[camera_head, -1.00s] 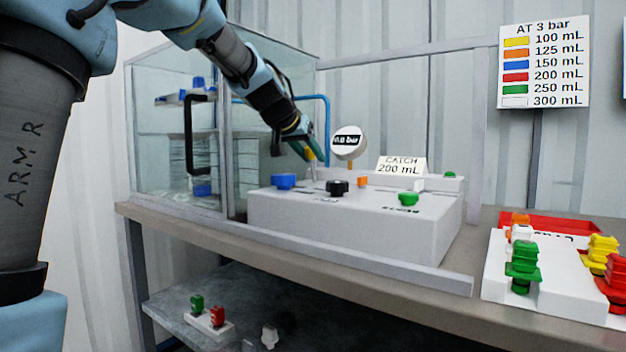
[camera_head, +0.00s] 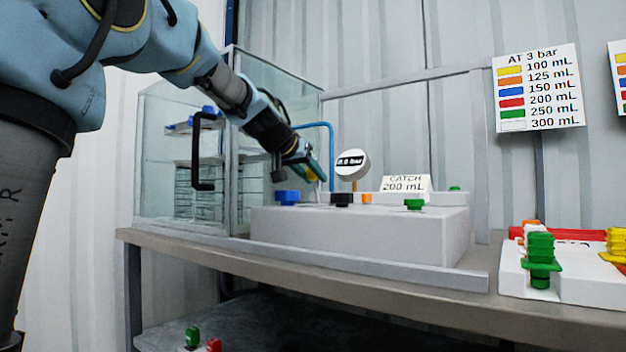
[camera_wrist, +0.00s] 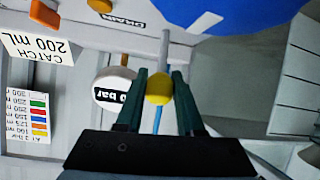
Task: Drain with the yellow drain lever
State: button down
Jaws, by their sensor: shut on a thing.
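The yellow drain lever's round knob (camera_wrist: 159,88) shows in the wrist view between my two dark green fingers, on a thin blue-grey stem. My gripper (camera_wrist: 160,76) is shut on this knob. In the head view my gripper (camera_head: 313,170) is above the back of the white pump console (camera_head: 360,235), left of the round pressure gauge (camera_head: 352,163). There the knob is mostly hidden by the fingers. The gauge also shows in the wrist view (camera_wrist: 113,92); its reading is partly covered there. A DRAIN label (camera_wrist: 122,18) is on the console.
Blue (camera_head: 288,197), black (camera_head: 342,199) and green (camera_head: 414,204) knobs stand on the console. A "CATCH 200 mL" sign (camera_head: 405,184) is behind them. A glass cabinet (camera_head: 185,150) stands at left. A holder with coloured pieces (camera_head: 560,270) is at right.

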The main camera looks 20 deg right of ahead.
jog(key=c, duration=0.8)
grip_release()
jog(key=shift+s+a, duration=0.1)
jog(key=v, duration=1)
jog(key=shift+s+a+r, duration=0.1)
jog(key=shift+a+r, duration=0.05)
jog(key=shift+a, duration=0.1)
